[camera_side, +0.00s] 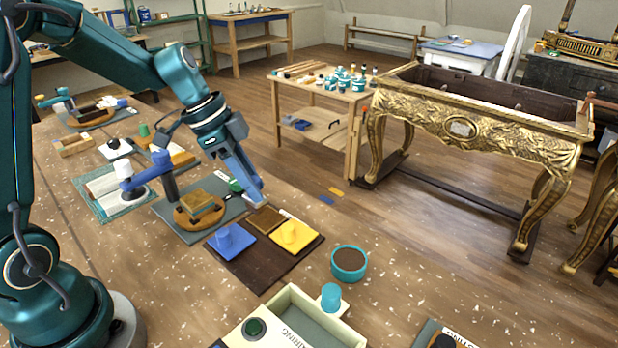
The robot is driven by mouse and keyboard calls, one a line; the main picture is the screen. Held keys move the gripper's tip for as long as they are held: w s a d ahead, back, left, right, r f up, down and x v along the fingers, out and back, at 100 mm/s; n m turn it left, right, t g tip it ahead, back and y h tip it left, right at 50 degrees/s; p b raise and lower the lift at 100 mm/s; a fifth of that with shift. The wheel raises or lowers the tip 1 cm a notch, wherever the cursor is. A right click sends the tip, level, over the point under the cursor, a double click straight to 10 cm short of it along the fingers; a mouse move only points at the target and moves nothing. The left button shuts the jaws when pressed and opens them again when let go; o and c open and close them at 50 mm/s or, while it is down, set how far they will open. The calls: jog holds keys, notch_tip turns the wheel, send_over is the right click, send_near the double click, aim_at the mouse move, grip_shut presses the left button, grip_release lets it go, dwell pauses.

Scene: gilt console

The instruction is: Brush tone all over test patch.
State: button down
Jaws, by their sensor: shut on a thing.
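My gripper (257,198) points down near the far edge of the dark board, beside a brown square patch. Its blue fingers are shut on a slim tool, apparently a brush, which is mostly hidden. The brown square (265,220) lies on the dark board (262,272) behind a blue block (231,240) and a yellow block (294,235). A gold square (200,202) sits on a round wooden base to the left. I cannot tell which square is the test patch. A teal bowl (349,275) of brown matter, perhaps the tone, stands right of the board.
A cream tray (338,326) with a teal cup (331,296) stands at the front. A teal-edged mat (90,189) and small tools lie left. A gilt console (455,125) and a wooden cart (300,101) with jars stand beyond.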

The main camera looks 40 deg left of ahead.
jog(key=shift+r, duration=1.15)
